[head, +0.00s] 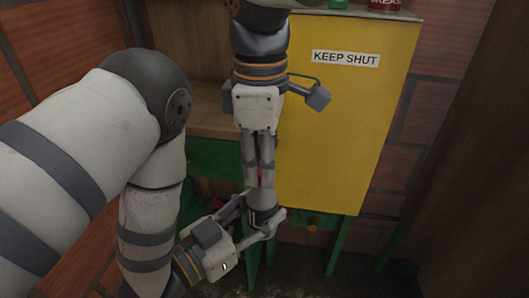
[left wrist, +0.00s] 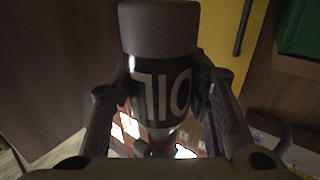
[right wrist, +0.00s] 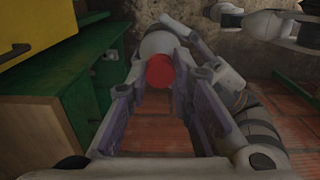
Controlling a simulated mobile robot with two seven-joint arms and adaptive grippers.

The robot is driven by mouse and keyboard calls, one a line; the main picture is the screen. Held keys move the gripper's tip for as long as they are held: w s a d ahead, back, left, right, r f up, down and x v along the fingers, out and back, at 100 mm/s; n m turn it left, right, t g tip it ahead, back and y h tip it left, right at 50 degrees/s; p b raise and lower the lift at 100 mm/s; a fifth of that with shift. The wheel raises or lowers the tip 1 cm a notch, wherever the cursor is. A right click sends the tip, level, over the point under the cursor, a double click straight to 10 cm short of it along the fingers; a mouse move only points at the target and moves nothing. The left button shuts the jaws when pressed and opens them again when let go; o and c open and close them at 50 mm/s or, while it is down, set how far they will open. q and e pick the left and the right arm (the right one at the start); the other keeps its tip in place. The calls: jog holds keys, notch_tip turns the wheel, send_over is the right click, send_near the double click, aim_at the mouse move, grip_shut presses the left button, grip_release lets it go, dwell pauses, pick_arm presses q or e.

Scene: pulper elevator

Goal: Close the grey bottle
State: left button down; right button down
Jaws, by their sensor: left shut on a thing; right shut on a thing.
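The grey bottle (left wrist: 160,30) has a dark band with an upside-down OIL label in the left wrist view. My left gripper (left wrist: 160,90) is shut on it, with a finger on each side. In the head view the bottle (head: 263,214) is small and partly hidden between the grippers. My right gripper (head: 260,186) comes down from above it. In the right wrist view a red cap (right wrist: 160,71) sits between the right fingers (right wrist: 158,75), in line with the pale round bottle (right wrist: 158,43) behind it. Whether the cap touches the bottle's neck is hidden.
A yellow panel marked KEEP SHUT (head: 345,120) stands just right of my right arm. Green cabinet framing (head: 338,245) is below and behind the grippers. Brick walls (head: 440,85) enclose the place. A red can (head: 384,5) stands on top of the yellow panel's cabinet.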

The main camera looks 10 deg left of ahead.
jog(key=m, duration=0.7)
jog(key=c, duration=1.4)
grip_release()
jog(key=shift+r, duration=2.3)
jog(key=shift+c, duration=0.4)
